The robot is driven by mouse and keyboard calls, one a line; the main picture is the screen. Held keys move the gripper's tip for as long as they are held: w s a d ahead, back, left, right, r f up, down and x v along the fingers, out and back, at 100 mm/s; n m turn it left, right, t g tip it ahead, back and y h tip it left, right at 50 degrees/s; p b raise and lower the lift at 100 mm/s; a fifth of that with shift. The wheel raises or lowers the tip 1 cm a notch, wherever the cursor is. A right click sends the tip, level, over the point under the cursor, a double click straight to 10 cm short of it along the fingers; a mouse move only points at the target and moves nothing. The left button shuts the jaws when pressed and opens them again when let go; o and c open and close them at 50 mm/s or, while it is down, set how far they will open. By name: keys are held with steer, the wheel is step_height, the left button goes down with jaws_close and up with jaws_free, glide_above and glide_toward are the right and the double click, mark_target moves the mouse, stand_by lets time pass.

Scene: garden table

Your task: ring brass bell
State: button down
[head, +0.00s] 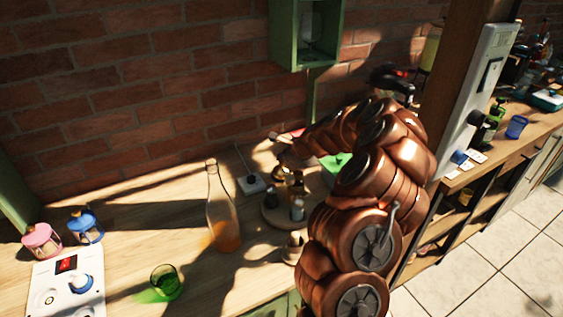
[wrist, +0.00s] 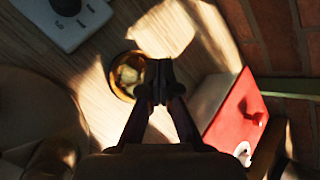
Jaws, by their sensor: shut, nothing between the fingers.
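The brass bell (wrist: 126,75) shows from above in the wrist view as a round golden shape on the wooden counter. In the head view a small golden shape (head: 283,169), which looks like the bell, stands behind the round tray. My gripper (wrist: 158,82) is shut and empty, with its fingertips over the right edge of the bell. I cannot tell whether they touch it.
A red-topped box (wrist: 238,118) is close on the right in the wrist view. A white box with a dial (wrist: 65,18) lies at upper left. In the head view, a bottle (head: 221,212) and a round tray (head: 272,217) with small containers stand nearby. The brick wall is behind.

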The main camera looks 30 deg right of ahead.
mark_target(283, 163)
stand_by(0.4)
steer(key=shift+r+p, duration=0.5)
steer(key=shift+r+p, duration=2.35)
steer(key=shift+r, duration=0.7)
steer(key=shift+f, duration=0.1)
